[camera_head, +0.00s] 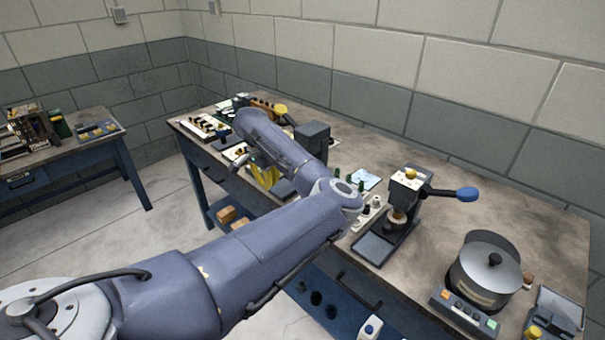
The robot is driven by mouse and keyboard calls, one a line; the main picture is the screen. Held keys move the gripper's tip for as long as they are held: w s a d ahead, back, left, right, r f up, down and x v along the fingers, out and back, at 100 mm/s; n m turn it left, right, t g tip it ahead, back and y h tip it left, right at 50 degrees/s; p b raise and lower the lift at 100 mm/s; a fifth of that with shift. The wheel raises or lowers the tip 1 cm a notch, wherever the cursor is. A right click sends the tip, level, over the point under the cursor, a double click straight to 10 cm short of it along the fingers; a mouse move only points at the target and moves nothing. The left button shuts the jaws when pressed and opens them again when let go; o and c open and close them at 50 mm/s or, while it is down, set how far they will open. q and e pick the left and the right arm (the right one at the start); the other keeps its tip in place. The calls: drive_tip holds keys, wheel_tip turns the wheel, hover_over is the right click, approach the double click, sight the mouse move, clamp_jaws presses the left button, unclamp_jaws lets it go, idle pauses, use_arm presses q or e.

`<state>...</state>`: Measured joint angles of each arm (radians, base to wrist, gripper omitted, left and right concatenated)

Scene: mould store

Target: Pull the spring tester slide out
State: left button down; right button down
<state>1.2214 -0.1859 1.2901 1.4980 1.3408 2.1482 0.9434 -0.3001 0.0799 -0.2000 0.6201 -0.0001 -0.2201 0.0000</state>
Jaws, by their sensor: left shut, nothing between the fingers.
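A small upright press-like device with a white top and a blue-knobbed lever (405,190) stands on the workbench right of centre; it looks like the spring tester. A flat dark plate (373,248) lies at its front foot, and I cannot tell whether that is the slide. My left arm crosses the middle of the view and bends back toward the bench's far left part. My left gripper (240,160) is small and partly hidden at the arm's far end, shut and empty, well left of the device. My right gripper is out of view.
A metal pot with a lid (486,268) stands on the right of the workbench (535,225), behind a button panel (464,312). A dark block (312,137) and small parts crowd the bench behind my arm. A second table (75,150) is at the left.

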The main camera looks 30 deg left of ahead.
use_arm(q)
drive_tip(key=shift+s, duration=0.1)
idle(0.3)
drive_tip(key=shift+s+a, duration=0.25)
drive_tip(key=shift+s, duration=0.65)
drive_tip(key=shift+s+a, duration=0.2)
drive_tip(key=shift+s, duration=0.7)
drive_tip(key=shift+s, duration=0.15)
drive_tip(key=shift+s+a, duration=0.25)
drive_tip(key=shift+s, duration=0.65)
drive_tip(key=shift+s+a, duration=0.25)
drive_tip(key=shift+s, duration=0.65)
drive_tip(key=shift+s, duration=0.15)
drive_tip(key=shift+s+a, duration=0.25)
drive_tip(key=shift+s, duration=0.65)
drive_tip(key=shift+s+a, duration=0.25)
drive_tip(key=shift+s, duration=0.65)
drive_tip(key=shift+s, duration=0.15)
drive_tip(key=shift+s+a, duration=0.25)
drive_tip(key=shift+s, duration=0.65)
drive_tip(key=shift+s+a, duration=0.25)
drive_tip(key=shift+s, duration=0.65)
drive_tip(key=shift+s, duration=0.15)
